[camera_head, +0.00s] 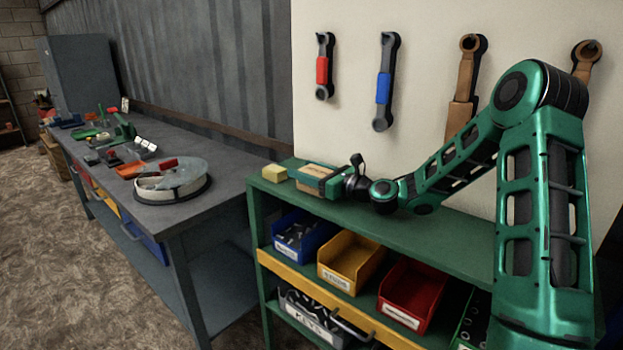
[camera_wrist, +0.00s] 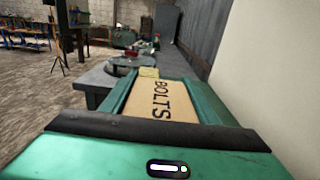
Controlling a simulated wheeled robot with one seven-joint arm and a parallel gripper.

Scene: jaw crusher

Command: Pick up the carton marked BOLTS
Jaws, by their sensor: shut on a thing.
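The carton marked BOLTS (camera_wrist: 158,99) is a tan box, its label readable in the wrist view. In the head view the carton (camera_head: 316,172) is at the left end of the green shelf's top. My gripper (camera_head: 312,178) reaches it from the right, with its green jaws on either side of the carton. In the wrist view my gripper (camera_wrist: 160,95) has a finger along each side of the carton and is shut on it. I cannot tell whether the carton's underside touches the shelf top.
A small yellow block (camera_head: 274,173) sits just left of the carton on the green shelf (camera_head: 440,225). Blue (camera_head: 300,233), yellow (camera_head: 350,262) and red (camera_head: 410,295) bins stand below. A grey workbench (camera_head: 225,160) with loose items is left. Wrenches hang on the wall behind.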

